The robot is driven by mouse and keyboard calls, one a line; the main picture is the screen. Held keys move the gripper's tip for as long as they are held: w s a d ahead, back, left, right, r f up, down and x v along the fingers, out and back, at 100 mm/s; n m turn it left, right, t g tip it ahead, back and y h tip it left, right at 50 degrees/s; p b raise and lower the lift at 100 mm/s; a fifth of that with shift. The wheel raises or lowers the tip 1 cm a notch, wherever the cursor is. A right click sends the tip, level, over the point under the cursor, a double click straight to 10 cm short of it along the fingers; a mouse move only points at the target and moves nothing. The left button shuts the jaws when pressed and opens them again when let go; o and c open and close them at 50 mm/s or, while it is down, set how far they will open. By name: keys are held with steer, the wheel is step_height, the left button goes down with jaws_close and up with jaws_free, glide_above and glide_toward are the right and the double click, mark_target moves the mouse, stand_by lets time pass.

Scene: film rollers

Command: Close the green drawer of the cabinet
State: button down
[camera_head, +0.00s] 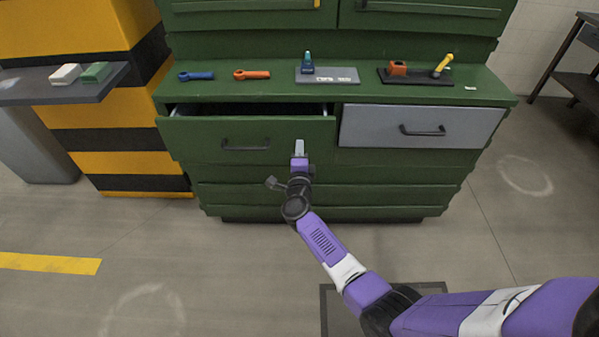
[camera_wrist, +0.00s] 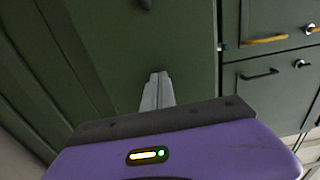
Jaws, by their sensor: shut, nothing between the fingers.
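The green drawer (camera_head: 220,141) is on the left of the green cabinet (camera_head: 400,178) and stands partly open, with a dark gap above its front. Its front has a dark handle (camera_head: 246,145). My gripper (camera_head: 300,147) is shut and empty, in front of the right part of the drawer front. In the wrist view the fingertips (camera_wrist: 157,78) point at the green drawer front (camera_wrist: 110,50). I cannot tell whether they touch it. Part of a dark handle shows at the top of the wrist view.
The grey drawer (camera_head: 421,126) to the right looks closed. A grey shelf (camera_head: 60,85) stands at the left. The floor in front is clear.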

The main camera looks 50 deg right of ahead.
steer(key=b+x, duration=0.3)
steer(key=x, duration=0.4)
steer(key=shift+w+d+f, duration=0.1)
steer(key=shift+w+d, duration=0.25)
steer(key=shift+d, duration=0.05)
steer(key=shift+w+d+r, duration=0.1)
steer(key=shift+d+r, duration=0.05)
steer(key=shift+r, duration=0.1)
steer(key=shift+d, duration=0.1)
